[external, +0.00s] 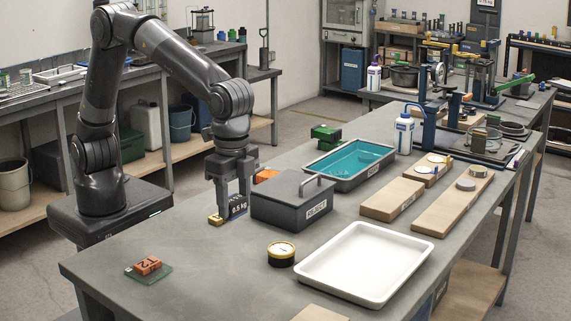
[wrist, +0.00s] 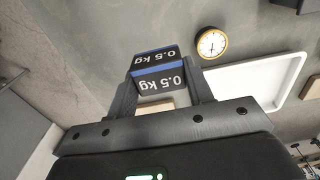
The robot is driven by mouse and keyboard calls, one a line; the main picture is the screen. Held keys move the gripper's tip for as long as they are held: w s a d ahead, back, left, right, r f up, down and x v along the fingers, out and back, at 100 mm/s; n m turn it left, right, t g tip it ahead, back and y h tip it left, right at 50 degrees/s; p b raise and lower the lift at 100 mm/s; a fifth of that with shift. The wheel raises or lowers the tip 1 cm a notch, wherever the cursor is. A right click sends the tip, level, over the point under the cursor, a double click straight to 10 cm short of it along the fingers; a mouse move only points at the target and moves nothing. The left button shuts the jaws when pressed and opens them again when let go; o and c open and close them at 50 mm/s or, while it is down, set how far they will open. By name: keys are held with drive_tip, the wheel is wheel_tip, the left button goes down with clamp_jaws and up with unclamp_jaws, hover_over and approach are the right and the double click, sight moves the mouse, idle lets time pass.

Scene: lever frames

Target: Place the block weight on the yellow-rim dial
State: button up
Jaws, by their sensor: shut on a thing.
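The block weight (external: 238,207) is dark with a blue band and is marked 0.5 kg. My gripper (external: 229,203) is shut on it, to the left of the grey lidded box. In the wrist view the block (wrist: 158,77) sits between the two fingers of my gripper (wrist: 165,92), its label upside down. I cannot tell how far its bottom is from the table. The yellow-rim dial (external: 281,253) lies on the table, in front and to the right of the block; its white face (wrist: 212,43) is bare in the wrist view.
A grey lidded box (external: 290,205) with a handle stands close beside my gripper. A white tray (external: 364,296) lies right of the dial. A small brass piece (external: 216,220) is by my fingertips. Table between is clear.

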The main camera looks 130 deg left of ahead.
hover_over(283, 249)
wheel_tip(283, 249, down, 6)
drive_tip(key=shift+f, duration=2.25)
drive_tip(key=o, duration=1.3)
drive_tip(key=shift+f, duration=0.15)
drive_tip(key=shift+o, duration=0.2)
